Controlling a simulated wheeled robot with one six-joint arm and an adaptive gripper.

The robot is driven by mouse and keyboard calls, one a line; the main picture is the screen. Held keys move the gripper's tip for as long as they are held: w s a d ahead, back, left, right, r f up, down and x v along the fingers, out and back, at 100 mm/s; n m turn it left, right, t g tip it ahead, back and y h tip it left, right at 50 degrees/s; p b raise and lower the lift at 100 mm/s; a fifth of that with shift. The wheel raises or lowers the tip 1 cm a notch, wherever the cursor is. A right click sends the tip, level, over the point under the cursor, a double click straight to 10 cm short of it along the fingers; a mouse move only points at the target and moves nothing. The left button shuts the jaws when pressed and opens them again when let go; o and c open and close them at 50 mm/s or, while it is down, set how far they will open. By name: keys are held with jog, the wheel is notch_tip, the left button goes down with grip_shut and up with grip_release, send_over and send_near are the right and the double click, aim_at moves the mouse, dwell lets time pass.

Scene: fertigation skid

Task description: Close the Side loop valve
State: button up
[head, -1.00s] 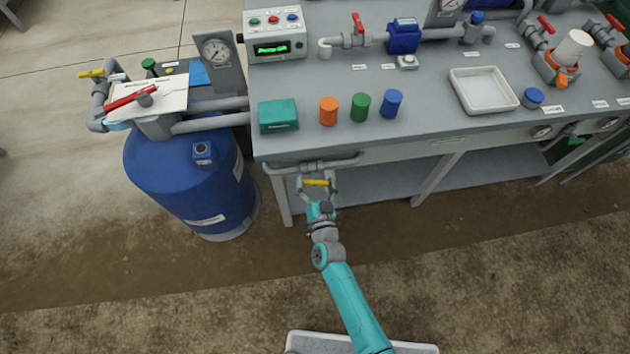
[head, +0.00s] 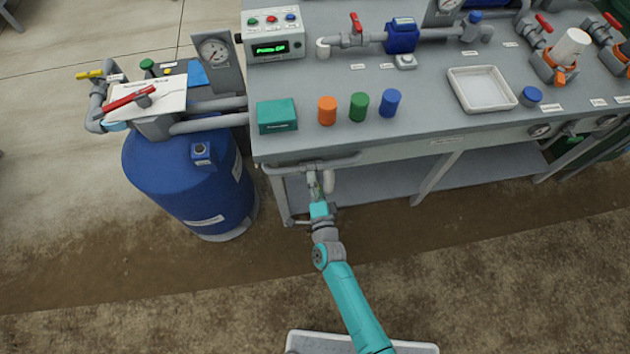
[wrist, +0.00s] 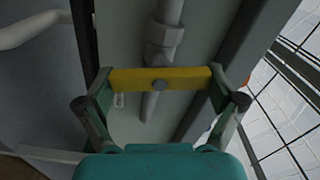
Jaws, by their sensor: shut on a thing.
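The Side loop valve has a yellow bar handle (wrist: 190,77) with a round grey pivot at its middle. In the wrist view the handle lies across the grey pipe (wrist: 169,14), about square to it. My gripper (wrist: 160,80) is shut on the handle, one finger at each end. In the head view my gripper (head: 315,188) is below the front edge of the bench, at the grey side loop pipe (head: 312,167). The handle is mostly hidden there by the gripper.
The grey bench (head: 430,128) stands just above my gripper, with its lower shelf (head: 385,181) behind. A blue tank (head: 190,175) stands to the left. A bench leg (head: 281,203) is close on the left. The floor in front is clear.

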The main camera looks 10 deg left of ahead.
jog(key=shift+m, duration=1.3)
jog(key=shift+f+m, duration=0.1)
jog(key=shift+m, duration=0.2)
jog(key=o, duration=0.8)
jog(key=v, duration=1.2)
